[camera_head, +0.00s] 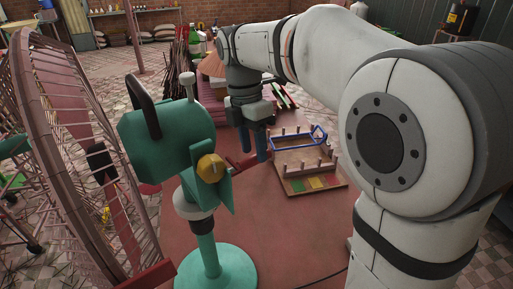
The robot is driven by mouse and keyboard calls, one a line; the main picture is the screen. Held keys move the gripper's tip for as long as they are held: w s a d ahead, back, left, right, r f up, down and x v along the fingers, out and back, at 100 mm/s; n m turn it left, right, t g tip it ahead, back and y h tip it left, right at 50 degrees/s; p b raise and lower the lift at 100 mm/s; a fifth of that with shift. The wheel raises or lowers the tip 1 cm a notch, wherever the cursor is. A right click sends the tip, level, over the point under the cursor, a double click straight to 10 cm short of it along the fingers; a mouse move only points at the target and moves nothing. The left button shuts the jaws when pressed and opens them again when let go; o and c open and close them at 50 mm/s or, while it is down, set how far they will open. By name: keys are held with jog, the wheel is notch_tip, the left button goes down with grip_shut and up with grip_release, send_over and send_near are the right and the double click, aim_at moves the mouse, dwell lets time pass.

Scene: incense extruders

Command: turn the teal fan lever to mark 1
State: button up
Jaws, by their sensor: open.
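The teal fan (168,140) stands on a round teal base (222,268) left of centre, with its large red wire cage at the left. A yellow knob (210,168) sits on its side facing me. A red bar (243,163), perhaps the lever, juts out to the right behind the knob. No numbered marks are legible. My gripper (254,150) points down with its blue fingers apart, close to the bar's right end. Nothing shows held between the fingers. I cannot tell whether they touch the bar or only overlap it in the picture.
A wooden pegged tray (308,187) with coloured squares and a blue frame (298,141) lies right of my gripper. A green bottle (194,40) and bundled dark sticks (184,75) stand behind. Red tabletop is bare between fan and tray.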

notch_tip(320, 180, up, 7)
jog(key=w, duration=0.1)
jog(key=shift+a+f, duration=0.15)
jog(key=shift+a, duration=0.2)
